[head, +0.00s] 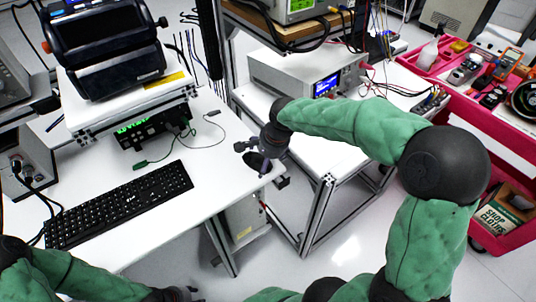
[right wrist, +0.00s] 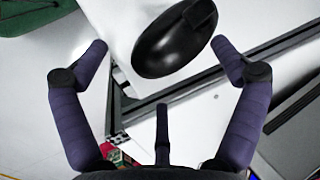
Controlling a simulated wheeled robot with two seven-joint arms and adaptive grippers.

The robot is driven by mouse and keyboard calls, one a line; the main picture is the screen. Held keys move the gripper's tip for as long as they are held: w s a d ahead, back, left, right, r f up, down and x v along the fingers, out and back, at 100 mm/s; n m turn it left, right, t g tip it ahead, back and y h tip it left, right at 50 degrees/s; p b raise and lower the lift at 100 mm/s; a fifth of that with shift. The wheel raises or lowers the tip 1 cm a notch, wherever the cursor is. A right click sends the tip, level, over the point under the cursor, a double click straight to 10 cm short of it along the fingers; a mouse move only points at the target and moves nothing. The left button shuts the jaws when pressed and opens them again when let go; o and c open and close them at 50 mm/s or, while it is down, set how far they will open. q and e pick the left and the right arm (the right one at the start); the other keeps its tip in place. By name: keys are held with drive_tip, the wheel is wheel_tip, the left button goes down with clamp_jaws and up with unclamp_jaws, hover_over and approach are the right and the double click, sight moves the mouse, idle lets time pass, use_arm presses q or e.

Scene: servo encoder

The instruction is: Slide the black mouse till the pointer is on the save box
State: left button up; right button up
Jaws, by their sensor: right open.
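The black mouse (right wrist: 172,45) lies on the white desk near its right edge, and also shows in the head view (head: 255,161), partly covered by my right gripper. My right gripper (right wrist: 158,46) is open. Its fingertips are spread to either side of the mouse, and a gap shows on the left; I cannot tell whether either finger touches it. My left gripper (head: 174,294) is low at the bottom edge of the head view, away from the mouse, and its fingers cannot be made out. No pointer or save box can be made out.
A black keyboard (head: 120,204) lies on the desk (head: 190,215) left of the mouse. A black instrument with a green display (head: 150,133) and a thin cable (head: 176,147) lie behind. The desk's right edge is close to the mouse; a second white bench (head: 315,150) stands beyond.

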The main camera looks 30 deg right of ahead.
drive_tip(key=shift+b+x, duration=0.35)
drive_tip(key=shift+x, duration=0.9)
drive_tip(key=c, duration=1.4)
drive_tip(key=shift+c, duration=0.2)
drive_tip(key=shift+s+f, duration=0.1)
drive_tip(key=shift+s, duration=0.05)
drive_tip(key=o, duration=1.3)
drive_tip(key=shift+c, duration=0.2)
